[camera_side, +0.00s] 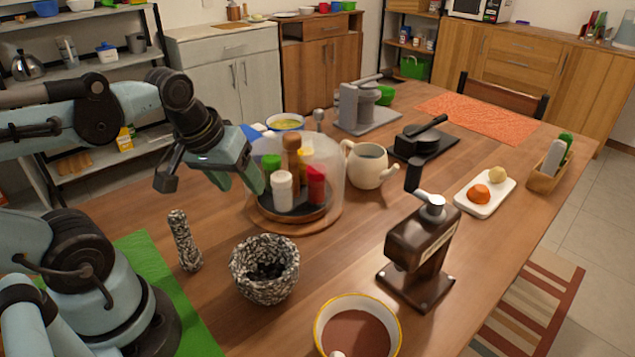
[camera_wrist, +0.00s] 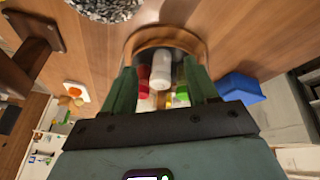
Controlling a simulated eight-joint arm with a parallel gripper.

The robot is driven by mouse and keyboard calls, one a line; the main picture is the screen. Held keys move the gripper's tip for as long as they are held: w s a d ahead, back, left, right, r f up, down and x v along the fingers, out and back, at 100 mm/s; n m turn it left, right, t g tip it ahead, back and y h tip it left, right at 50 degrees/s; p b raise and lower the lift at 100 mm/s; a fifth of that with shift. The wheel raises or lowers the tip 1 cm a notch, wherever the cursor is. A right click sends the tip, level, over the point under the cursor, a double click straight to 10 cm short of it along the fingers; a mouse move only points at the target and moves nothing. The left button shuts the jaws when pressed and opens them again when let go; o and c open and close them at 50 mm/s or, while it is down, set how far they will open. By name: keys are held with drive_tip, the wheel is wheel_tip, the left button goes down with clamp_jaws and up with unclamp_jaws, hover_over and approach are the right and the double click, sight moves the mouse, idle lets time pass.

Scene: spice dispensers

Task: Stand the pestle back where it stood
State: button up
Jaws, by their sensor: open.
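In the wrist view, only part of the mortar (camera_wrist: 105,8) shows at the top edge, and the pestle is out of view. My gripper (camera_side: 252,180) is open and empty, up and to the right of the pestle, by the left side of the spice turntable. In the wrist view, red, white and green-topped dispensers show between its spread fingers (camera_wrist: 163,78); contact cannot be told.
The spice turntable (camera_side: 292,218) holds several dispensers behind a clear cover (camera_side: 332,170). A brown grinder (camera_side: 420,250), a bowl of brown powder (camera_side: 357,332) and a cream jug (camera_side: 367,165) stand to the right. A green mat (camera_side: 150,255) lies left of the pestle. Bare table surrounds pestle and mortar.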

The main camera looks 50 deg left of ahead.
drive_tip(key=w+d+m+t, duration=0.2)
drive_tip(key=w+d+m, duration=0.2)
drive_tip(key=m, duration=0.2)
drive_tip(key=shift+d+f+t+h, duration=0.2)
drive_tip(key=shift+t+h, duration=0.1)
drive_tip(key=shift+h, duration=0.1)
